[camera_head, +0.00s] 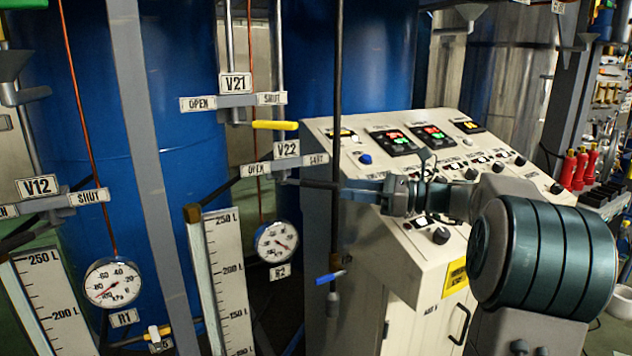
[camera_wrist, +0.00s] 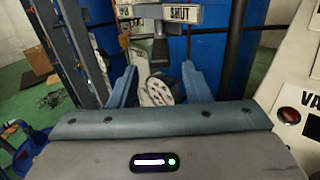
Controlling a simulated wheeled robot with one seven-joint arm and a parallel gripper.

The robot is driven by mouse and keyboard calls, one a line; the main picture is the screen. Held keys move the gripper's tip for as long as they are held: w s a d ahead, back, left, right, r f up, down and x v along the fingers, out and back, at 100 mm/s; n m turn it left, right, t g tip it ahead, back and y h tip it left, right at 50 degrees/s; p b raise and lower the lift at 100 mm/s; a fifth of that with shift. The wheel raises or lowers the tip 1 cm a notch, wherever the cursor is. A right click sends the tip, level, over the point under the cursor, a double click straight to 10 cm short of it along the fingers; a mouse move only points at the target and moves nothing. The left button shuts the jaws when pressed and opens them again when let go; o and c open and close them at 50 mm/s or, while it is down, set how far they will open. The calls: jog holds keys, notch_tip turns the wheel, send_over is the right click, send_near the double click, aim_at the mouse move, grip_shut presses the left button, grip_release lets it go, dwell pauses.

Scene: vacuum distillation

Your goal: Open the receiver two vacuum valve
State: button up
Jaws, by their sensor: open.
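The V22 tag (camera_head: 287,149) sits above an OPEN plate (camera_head: 255,169) on its left and a partly covered SHUT plate (camera_head: 315,159) on its right. The gauge tagged R2 (camera_head: 277,242) hangs below them. A SHUT plate (camera_wrist: 181,14) is above the fingers, and a round gauge (camera_wrist: 159,90) shows beyond the gap.
The V21 tag (camera_head: 235,83) and a yellow lever (camera_head: 275,125) are above V22. V12 (camera_head: 38,186) and the R1 gauge (camera_head: 112,283) are at left. A dark vertical rod (camera_head: 338,90) stands near my gripper. The control console (camera_head: 400,260) is close at right.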

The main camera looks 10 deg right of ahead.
aim_at(316, 181)
jog(key=p+x, duration=0.1)
jog(key=x, duration=0.7)
jog(key=shift+w+a, duration=0.2)
jog(key=shift+a, duration=0.1)
grip_shut()
